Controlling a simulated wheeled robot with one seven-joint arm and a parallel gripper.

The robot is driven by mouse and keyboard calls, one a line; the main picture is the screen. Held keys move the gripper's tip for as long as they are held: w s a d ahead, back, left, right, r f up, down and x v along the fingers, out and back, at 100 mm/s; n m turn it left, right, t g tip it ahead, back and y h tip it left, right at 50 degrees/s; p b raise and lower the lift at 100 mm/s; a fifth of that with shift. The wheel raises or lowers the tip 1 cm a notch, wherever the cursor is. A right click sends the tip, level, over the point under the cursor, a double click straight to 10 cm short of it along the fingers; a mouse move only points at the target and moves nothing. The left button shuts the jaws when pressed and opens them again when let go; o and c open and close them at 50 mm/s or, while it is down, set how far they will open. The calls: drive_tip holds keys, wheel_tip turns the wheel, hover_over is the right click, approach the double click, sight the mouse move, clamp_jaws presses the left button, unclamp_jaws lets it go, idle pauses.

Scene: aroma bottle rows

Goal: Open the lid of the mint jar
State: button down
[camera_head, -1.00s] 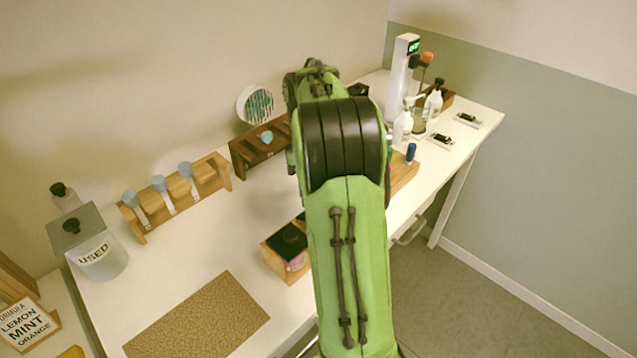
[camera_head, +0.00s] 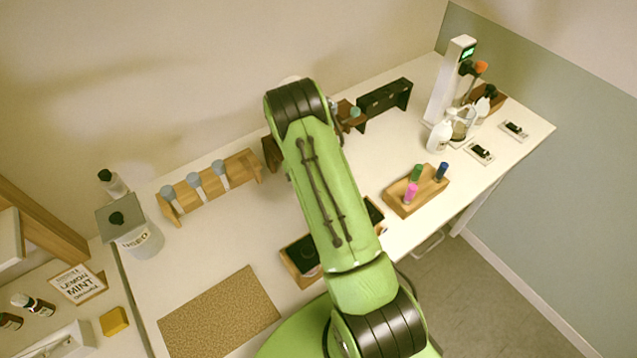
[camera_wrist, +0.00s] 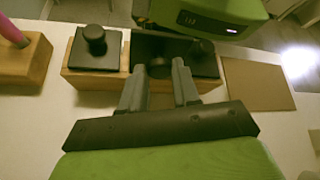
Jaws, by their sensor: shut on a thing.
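My gripper (camera_wrist: 160,70) has its two grey fingers on either side of a round black lid knob (camera_wrist: 158,68) in the wrist view, shut on it. The dark lid below is partly hidden by the fingers, so I cannot tell whether it is raised. Another black square lid (camera_wrist: 95,52) with a knob stands to its left on a wooden holder (camera_wrist: 90,79). In the head view, a dark-lidded jar (camera_head: 303,254) shows left of my arm and another dark lid (camera_head: 374,211) right of it. My arm hides the gripper there. No mint label on a jar is readable.
A cork mat (camera_head: 220,318) lies left of the jars. A wooden marker holder (camera_head: 402,205) stands right. Behind are a wooden vial rack (camera_head: 245,168) and the lidded USED container (camera_head: 142,240). A card (camera_head: 78,284) reads LEMON, MINT.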

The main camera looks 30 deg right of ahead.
drive_tip(key=shift+w+f+g, duration=0.1)
drive_tip(key=shift+w+g, duration=0.1)
drive_tip(key=shift+g, duration=0.2)
drive_tip(key=c, duration=0.8)
unclamp_jaws()
drive_tip(key=shift+w+f, duration=0.1)
